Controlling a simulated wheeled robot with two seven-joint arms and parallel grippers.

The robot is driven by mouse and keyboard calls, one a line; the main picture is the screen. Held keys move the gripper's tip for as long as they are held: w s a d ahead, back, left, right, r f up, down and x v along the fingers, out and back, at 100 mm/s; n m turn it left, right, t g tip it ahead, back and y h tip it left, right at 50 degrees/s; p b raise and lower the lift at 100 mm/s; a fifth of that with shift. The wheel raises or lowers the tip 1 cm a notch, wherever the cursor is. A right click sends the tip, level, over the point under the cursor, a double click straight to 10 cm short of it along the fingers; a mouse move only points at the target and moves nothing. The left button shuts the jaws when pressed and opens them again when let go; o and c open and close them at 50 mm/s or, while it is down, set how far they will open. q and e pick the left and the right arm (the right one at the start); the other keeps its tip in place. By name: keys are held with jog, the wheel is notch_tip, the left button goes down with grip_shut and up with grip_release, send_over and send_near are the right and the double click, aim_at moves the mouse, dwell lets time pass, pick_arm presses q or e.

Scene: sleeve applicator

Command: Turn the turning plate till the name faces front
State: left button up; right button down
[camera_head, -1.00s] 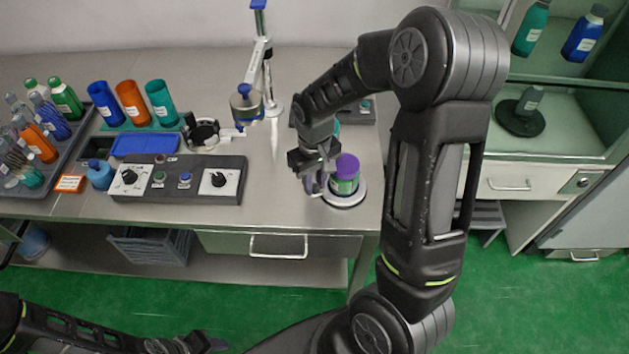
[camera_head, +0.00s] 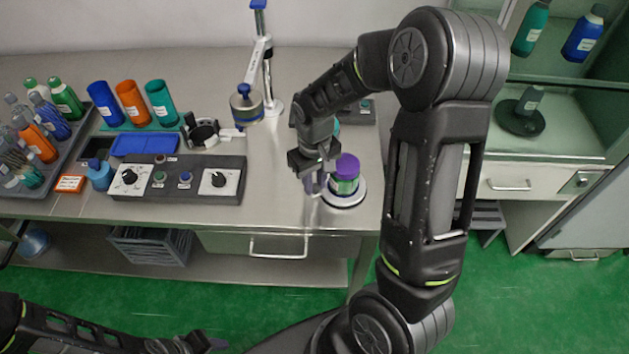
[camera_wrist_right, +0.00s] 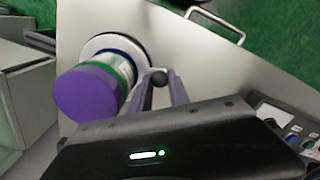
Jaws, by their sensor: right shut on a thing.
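The turning plate (camera_head: 347,203) is a pale round disc near the right front of the bench. A bottle (camera_head: 345,181) with a purple cap and a green band stands upright on it. My right gripper (camera_head: 314,183) is just left of the bottle. In the right wrist view its fingers (camera_wrist_right: 166,86) are shut on a small dark knob (camera_wrist_right: 157,77) at the rim of the plate (camera_wrist_right: 92,45), beside the bottle (camera_wrist_right: 92,88). No name can be read on the bottle. My left gripper (camera_head: 188,344) is low at the bottom edge, away from the bench; its jaws are unclear.
A control box (camera_head: 178,180) with knobs and buttons lies left of the plate. An upright stand (camera_head: 268,75) is behind it. Racked bottles (camera_head: 40,135) fill the bench's left end. A shelf cabinet (camera_head: 550,130) stands at right. The bench between control box and plate is clear.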

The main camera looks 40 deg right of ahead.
jog(key=shift+s+a+n, duration=0.1)
jog(key=shift+s+n, duration=0.1)
jog(key=shift+n, duration=0.2)
dwell(0.5)
jog(key=shift+s+a+n+b, duration=0.1)
jog(key=shift+s+n+b, duration=0.2)
jog(key=shift+s+n, duration=0.95)
jog(key=shift+n, duration=0.45)
jog(key=shift+s+n, duration=0.4)
jog(key=shift+n, duration=0.4)
jog(key=shift+s+d+n, duration=0.2)
jog(key=shift+s+n, duration=0.3)
jog(key=shift+n, duration=0.3)
jog(key=shift+s+d+n, duration=0.2)
jog(key=shift+s+n, duration=0.3)
jog(key=shift+n, duration=0.3)
jog(key=shift+s+d+n, duration=0.25)
jog(key=shift+s+n, duration=0.1)
jog(key=shift+n, duration=0.3)
jog(key=shift+s+d+n, duration=0.2)
jog(key=shift+s+n, duration=0.15)
jog(key=shift+n, duration=0.3)
jog(key=shift+s, duration=0.1)
jog(key=c, duration=1.5)
grip_release()
